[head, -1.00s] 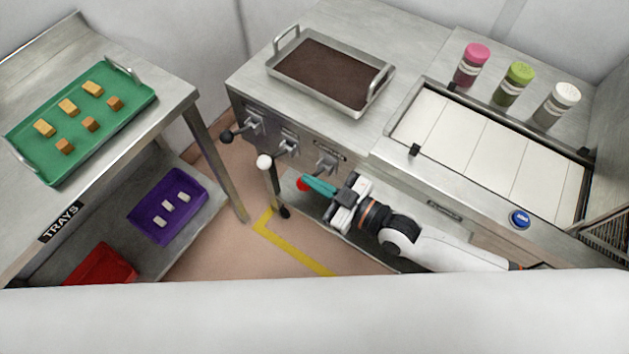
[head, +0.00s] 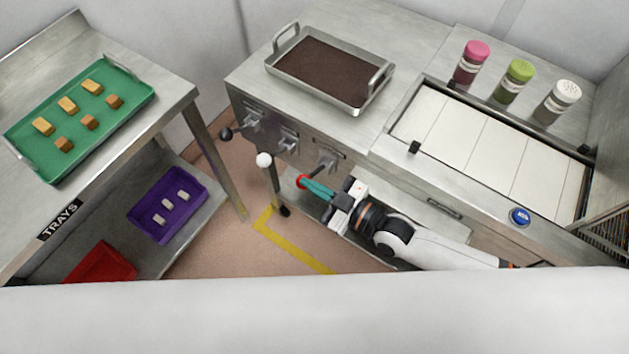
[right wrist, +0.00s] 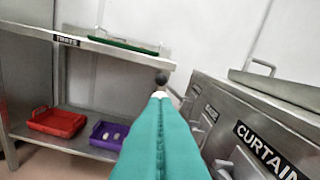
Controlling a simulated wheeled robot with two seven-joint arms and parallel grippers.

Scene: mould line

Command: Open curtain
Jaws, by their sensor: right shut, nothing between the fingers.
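On the front of the steel counter, a lever bracket (head: 327,160) sits below a small label. In the right wrist view the nearest label reads CURTAIN (right wrist: 268,152), with part of a metal bracket (right wrist: 222,168) under it. A red knob (head: 301,179) shows in front of that bracket in the head view, partly covered by my teal fingertips. My right gripper (head: 308,184) is shut and empty, its tips over or against the red knob; contact cannot be told. In the right wrist view its fingers (right wrist: 160,140) hide the red knob. My left gripper is not in view.
Beside it stand a white-knobbed lever (head: 264,160) and a black-knobbed lever (head: 226,134). A dark-filled tray (head: 345,106) sits on the counter above. A tray table (head: 185,85) stands left, with open floor (head: 215,230) between.

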